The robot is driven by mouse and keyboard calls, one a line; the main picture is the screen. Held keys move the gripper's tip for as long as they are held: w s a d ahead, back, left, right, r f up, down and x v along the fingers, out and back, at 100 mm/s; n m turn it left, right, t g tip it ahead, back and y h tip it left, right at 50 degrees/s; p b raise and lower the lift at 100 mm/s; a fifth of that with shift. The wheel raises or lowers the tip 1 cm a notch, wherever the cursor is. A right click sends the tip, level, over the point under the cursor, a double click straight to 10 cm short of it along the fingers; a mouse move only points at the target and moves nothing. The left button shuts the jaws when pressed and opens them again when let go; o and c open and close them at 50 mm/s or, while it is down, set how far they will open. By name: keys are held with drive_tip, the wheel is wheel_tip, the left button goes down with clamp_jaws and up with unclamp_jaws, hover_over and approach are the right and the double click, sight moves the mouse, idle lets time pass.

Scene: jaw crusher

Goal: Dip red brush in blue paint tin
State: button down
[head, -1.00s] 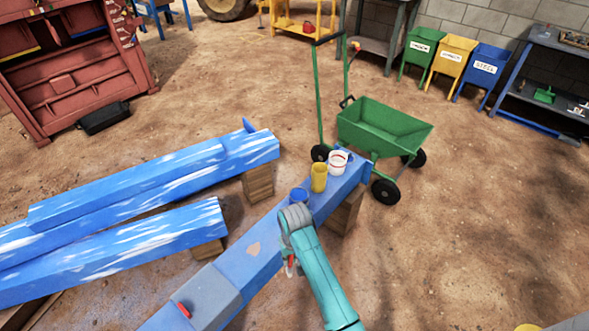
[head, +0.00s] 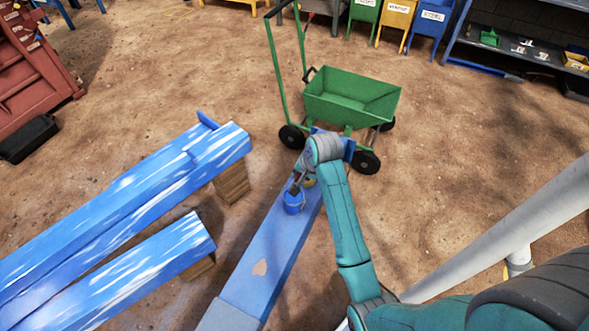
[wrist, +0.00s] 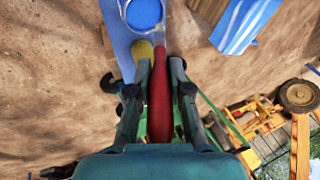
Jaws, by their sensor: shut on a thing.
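The red brush (wrist: 159,100) is held by its handle between the two fingers of my gripper (wrist: 158,92) in the wrist view. Its pale far end points to the top of that view, beside the blue paint tin (wrist: 145,13). I cannot tell whether the brush touches the tin. The tin's round blue top shows there. In the head view the blue tin (head: 293,204) stands on the blue beam (head: 262,268), with my gripper (head: 298,182) just above and behind it. The brush's tip is not clear in the head view.
A yellow tin (head: 309,183) is partly hidden behind my gripper, close to the blue tin. A green cart (head: 350,100) stands beyond the beam's far end. Open dirt ground is on the right.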

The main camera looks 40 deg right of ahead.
wheel_tip(320, 180, down, 8)
idle(1.0)
drive_tip(key=shift+f, duration=0.1)
idle(0.8)
drive_tip(key=shift+v, duration=2.15)
drive_tip(key=shift+r, duration=2.55)
drive_tip(key=shift+a+f, duration=0.1)
